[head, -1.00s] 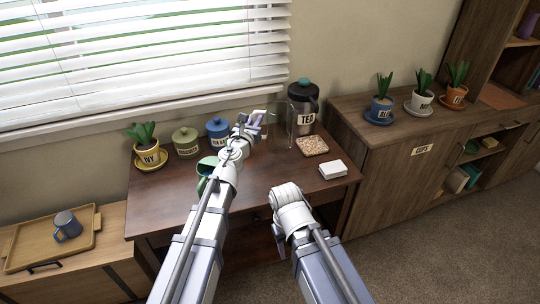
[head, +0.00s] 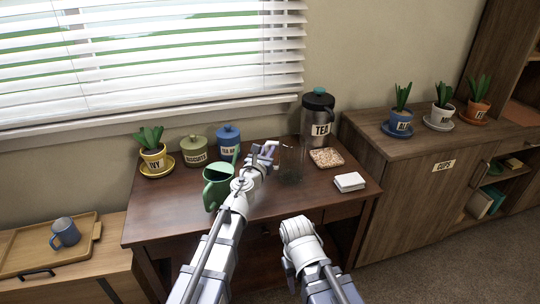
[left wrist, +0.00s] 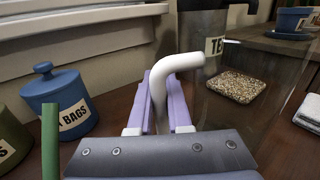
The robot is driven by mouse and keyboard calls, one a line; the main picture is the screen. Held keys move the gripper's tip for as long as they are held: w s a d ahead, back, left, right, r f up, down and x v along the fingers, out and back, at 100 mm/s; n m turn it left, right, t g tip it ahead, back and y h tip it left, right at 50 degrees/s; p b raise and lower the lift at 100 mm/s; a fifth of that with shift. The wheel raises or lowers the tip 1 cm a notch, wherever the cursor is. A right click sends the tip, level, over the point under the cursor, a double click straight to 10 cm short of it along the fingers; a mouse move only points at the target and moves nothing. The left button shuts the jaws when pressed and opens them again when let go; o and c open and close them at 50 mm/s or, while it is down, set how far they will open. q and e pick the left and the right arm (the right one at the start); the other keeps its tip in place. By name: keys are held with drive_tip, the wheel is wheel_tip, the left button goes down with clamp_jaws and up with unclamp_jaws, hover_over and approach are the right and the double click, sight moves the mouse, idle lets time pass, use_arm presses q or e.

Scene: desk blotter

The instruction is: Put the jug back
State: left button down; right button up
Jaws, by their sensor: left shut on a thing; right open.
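The jug (head: 291,165) is clear glass with a white curved handle (left wrist: 172,75). My left gripper (head: 268,152) is shut on this handle, its purple fingers on both sides of it in the left wrist view (left wrist: 165,100). The jug is upright over the desk, left of a speckled square mat (head: 326,158) and in front of the tea jar (head: 318,115). Its base is faint, so I cannot tell whether it touches the desk. My right gripper (head: 290,268) is low at the desk's front, open and away from the jug, mostly hidden by its wrist.
A green watering can (head: 217,187) stands left of my left gripper. The blue tea bags jar (head: 228,142), biscuits jar (head: 194,151) and ivy pot (head: 153,157) line the back. The desk's left front (head: 165,215) is clear.

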use_arm(q)
drive_tip(key=shift+f, duration=0.25)
drive_tip(key=shift+f, duration=0.15)
drive_tip(key=c, duration=0.9)
unclamp_jaws()
drive_tip(key=shift+o, duration=0.2)
